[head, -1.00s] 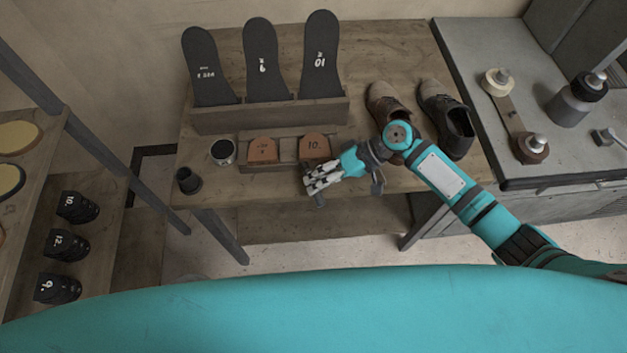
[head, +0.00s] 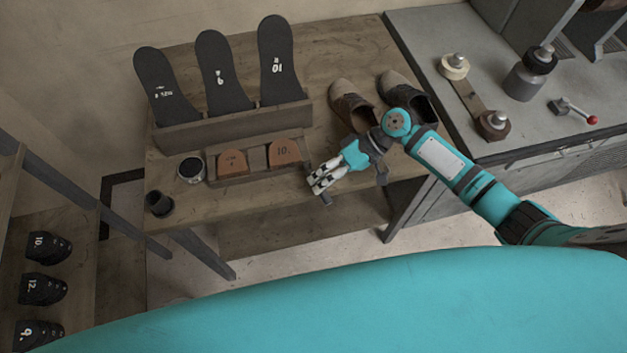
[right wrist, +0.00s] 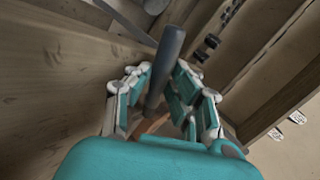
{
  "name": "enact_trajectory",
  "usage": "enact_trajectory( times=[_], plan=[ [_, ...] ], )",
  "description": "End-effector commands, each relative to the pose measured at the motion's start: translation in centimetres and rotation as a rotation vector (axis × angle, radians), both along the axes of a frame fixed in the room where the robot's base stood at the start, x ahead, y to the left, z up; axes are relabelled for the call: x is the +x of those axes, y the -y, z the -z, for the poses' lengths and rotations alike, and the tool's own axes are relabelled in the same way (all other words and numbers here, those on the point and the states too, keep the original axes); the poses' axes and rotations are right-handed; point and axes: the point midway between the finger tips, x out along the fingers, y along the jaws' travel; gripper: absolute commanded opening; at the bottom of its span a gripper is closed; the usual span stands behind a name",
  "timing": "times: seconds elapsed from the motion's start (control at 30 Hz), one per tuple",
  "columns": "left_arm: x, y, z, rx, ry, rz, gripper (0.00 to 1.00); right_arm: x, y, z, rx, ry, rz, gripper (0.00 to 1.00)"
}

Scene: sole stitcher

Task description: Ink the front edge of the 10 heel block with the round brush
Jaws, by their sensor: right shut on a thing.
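The heel block marked 10 (head: 286,152) is brown with a rounded top. It sits in the right slot of a low wooden holder (head: 257,160) on the bench. My right gripper (head: 322,184) is in front and to the right of it, apart from it, by the bench's front edge. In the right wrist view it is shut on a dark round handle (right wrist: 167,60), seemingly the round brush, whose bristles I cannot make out. A small orange-brown patch (right wrist: 150,124) shows beyond the palm; I cannot tell what it is. My left gripper is out of view.
A second heel block (head: 233,162) sits left in the holder. A white-rimmed round pot (head: 191,169) and a dark cup (head: 159,203) stand further left. Dark sole templates stand in a rack (head: 233,127) behind. Brown shoes (head: 352,107) stand behind my right gripper.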

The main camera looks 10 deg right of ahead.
Motion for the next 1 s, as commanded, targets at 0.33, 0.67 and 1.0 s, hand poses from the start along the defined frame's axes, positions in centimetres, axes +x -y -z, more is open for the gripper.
enact_trajectory(
  times=[0.33,0.67,1.0],
  plan=[
    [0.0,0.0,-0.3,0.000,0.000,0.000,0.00,0.1,-0.9,-0.1,0.003,0.001,-0.002,0.00],
    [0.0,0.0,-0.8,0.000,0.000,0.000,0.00,0.3,-3.9,-0.2,0.003,0.003,-0.001,0.00],
    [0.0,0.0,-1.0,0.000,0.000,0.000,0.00,0.3,-5.3,-0.2,0.004,0.005,0.002,0.00]
  ],
)
